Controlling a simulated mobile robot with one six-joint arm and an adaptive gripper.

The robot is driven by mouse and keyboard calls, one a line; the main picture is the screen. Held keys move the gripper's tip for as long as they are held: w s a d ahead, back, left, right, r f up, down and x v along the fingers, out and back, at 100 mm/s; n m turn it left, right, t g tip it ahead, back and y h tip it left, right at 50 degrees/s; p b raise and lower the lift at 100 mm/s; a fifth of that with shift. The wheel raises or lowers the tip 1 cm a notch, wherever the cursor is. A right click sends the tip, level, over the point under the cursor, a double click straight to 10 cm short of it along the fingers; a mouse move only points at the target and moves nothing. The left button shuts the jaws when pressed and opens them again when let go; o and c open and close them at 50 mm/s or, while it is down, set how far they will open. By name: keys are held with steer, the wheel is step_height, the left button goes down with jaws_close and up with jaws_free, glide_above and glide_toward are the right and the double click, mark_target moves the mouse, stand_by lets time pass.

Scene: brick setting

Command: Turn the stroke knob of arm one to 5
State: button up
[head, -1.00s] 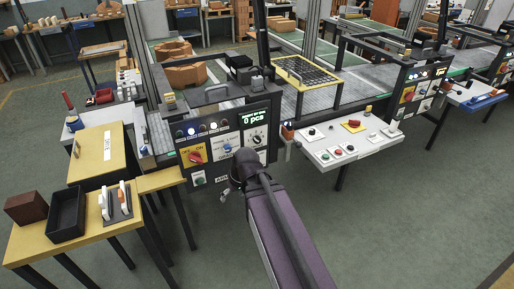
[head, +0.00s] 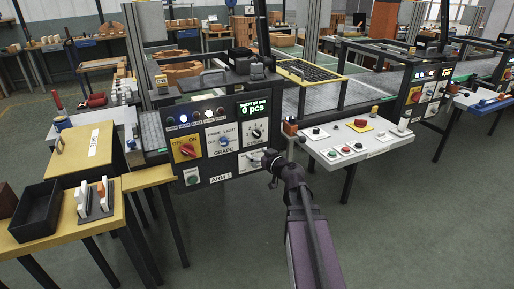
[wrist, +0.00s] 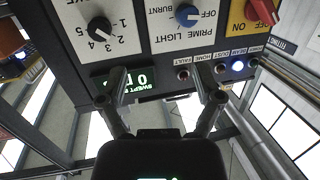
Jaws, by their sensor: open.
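The arm one panel, labelled ARM 1 (head: 221,178), faces me in the head view. A black numbered knob (head: 257,133) sits on a white plate under the display.
A blue GRADE knob (head: 224,141), a red OFF/ON knob (head: 187,151) and a green button (head: 192,177) are on the same panel. A white control desk (head: 360,142) juts out at right. A yellow table (head: 90,226) stands at left. The front floor is clear.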

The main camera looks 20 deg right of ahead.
steer(key=d+f+m+t+h+b, duration=0.1)
steer(key=d+t+h+b, duration=0.1)
steer(key=d, duration=0.5)
steer(key=shift+w+f+m+h, duration=0.2)
steer(key=shift+m+h, duration=0.2)
steer(key=shift+h, duration=0.2)
steer(key=shift+w+r, duration=0.1)
steer(key=shift+w, duration=0.05)
